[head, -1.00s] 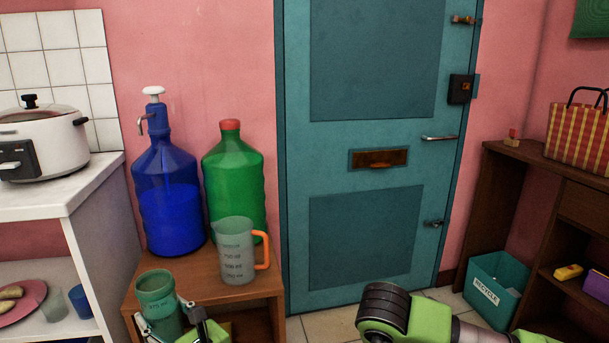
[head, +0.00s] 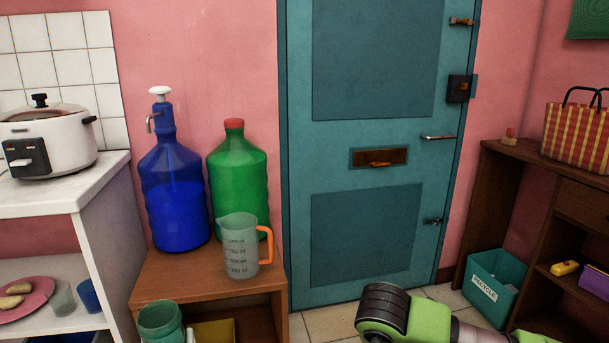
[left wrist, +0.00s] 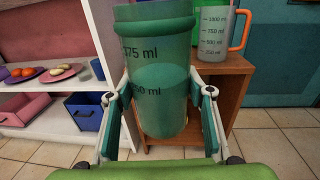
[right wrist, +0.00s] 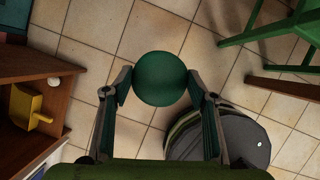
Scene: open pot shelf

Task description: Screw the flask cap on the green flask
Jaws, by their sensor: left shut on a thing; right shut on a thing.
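The green flask (left wrist: 160,100) is a translucent green vessel with ml marks, and its rim looks uncapped. My left gripper (left wrist: 162,95) is shut on its sides and holds it upright in front of the small wooden shelf. The flask's top also shows at the bottom edge of the head view (head: 160,320). The flask cap (right wrist: 160,78), a dark green round piece, is between the fingertips of my right gripper (right wrist: 160,84), which is shut on it above the tiled floor. The cap and right fingers are outside the head view, apart from the flask.
The small wooden shelf (head: 270,287) holds a measuring jug (head: 240,250), a blue bottle (head: 175,205) and a green bottle (head: 238,185). A white shelf (head: 110,225) stands at left. A green chair (right wrist: 270,40) stands on the floor. Floor before the door (head: 365,150) is clear.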

